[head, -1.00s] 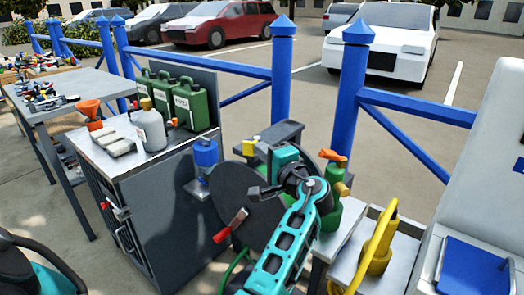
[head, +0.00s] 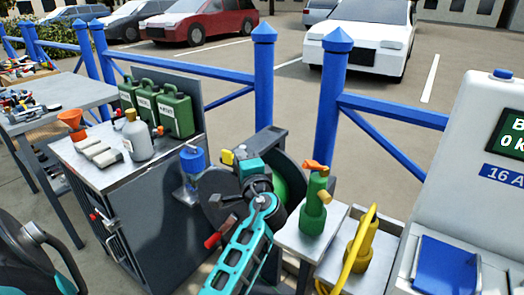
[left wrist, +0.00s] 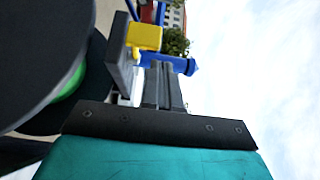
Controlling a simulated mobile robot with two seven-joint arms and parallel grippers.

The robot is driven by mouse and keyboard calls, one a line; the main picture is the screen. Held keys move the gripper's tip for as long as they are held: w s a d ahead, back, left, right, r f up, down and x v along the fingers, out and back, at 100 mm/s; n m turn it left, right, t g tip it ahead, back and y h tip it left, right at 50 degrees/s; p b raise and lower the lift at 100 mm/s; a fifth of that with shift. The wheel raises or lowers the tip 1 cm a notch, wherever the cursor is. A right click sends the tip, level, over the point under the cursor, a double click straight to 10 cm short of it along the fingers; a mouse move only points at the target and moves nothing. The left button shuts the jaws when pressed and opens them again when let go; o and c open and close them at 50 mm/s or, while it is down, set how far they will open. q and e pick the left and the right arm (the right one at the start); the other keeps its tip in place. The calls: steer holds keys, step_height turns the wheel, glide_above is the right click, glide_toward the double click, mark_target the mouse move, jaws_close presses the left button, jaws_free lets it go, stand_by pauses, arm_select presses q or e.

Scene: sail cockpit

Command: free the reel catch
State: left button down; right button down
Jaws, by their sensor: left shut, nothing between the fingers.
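The reel shows its dark disc (head: 213,187) and green hose (head: 290,181) in the head view, partly behind my left arm. A yellow piece (head: 239,153), which looks like the catch, sits at its upper left; in the left wrist view the yellow block (left wrist: 145,37) is on a dark grey arm beside the reel's disc (left wrist: 40,55). My left gripper (head: 250,167) is just right of the yellow piece in the head view. Its fingers (left wrist: 162,85) are shut and empty, pointing toward the yellow block's side; I cannot tell whether they touch. My right gripper is not in view.
A red handle (head: 220,236) stands out in front of the reel. A grey cabinet (head: 165,215) with jerrycans is left. Blue fence posts (head: 329,125) stand behind.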

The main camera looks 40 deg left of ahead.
arm_select(q)
steer(key=shift+s+a+f+m+t+h, duration=0.25)
steer(key=shift+s+a+t, duration=0.1)
steer(key=shift+a, duration=0.2)
steer(key=shift+s+a+f+m+t+h, duration=0.25)
steer(key=shift+s+a, duration=0.1)
steer(key=shift+a, duration=0.2)
